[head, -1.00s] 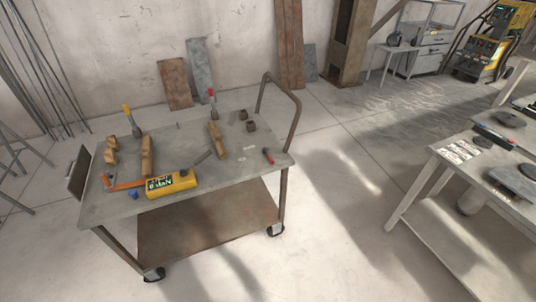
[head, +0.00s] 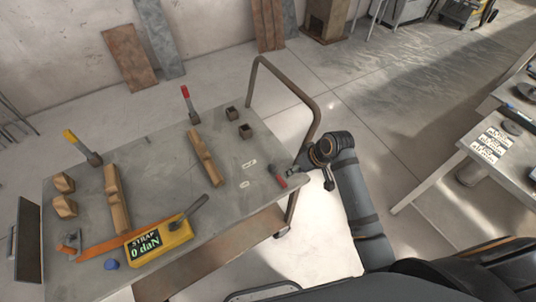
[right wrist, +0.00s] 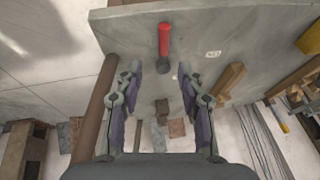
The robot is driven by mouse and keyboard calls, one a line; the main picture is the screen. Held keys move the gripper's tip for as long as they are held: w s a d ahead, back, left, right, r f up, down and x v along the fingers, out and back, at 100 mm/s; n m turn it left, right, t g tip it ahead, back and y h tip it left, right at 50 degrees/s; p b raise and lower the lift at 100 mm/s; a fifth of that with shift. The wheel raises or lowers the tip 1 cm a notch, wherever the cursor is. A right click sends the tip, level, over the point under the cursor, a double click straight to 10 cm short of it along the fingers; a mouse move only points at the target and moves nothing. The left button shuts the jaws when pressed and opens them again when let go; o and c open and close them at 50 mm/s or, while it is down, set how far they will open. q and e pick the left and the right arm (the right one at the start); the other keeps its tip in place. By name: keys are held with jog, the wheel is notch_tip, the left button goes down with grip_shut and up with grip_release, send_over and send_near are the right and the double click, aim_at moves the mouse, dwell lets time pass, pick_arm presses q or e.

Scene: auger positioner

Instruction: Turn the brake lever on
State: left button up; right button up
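A short red-handled lever (head: 277,178) with a dark pivot end sits at the right edge of the grey cart top (head: 225,200); I take it for the brake lever. Two small white labels (head: 249,163) lie to its left, too small to read. My right gripper (head: 294,172) is just right of the lever, by the cart's edge. In the right wrist view the fingers (right wrist: 160,68) are spread open and empty. The red lever (right wrist: 164,40) there lies straight ahead, its dark end about between the fingertips; contact cannot be told. My left gripper is not in view.
A bent cart handle (head: 297,92) rises beside my right gripper. On the cart stand a red-handled clamp (head: 189,104), a yellow-handled clamp (head: 84,148), wood blocks (head: 205,157) and a yellow strap gauge (head: 162,241) reading 0 daN. Another table (head: 455,165) stands right.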

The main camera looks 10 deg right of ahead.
aim_at(282, 179)
jog(key=x, duration=0.8)
jog(key=shift+a, duration=0.3)
jog(key=shift+f, duration=0.25)
jog(key=shift+a+f, duration=0.1)
jog(key=shift+f, duration=0.05)
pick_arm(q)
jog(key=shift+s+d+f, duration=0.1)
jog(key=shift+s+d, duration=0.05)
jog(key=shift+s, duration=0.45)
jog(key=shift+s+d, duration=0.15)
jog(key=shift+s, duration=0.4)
pick_arm(e)
grip_shut()
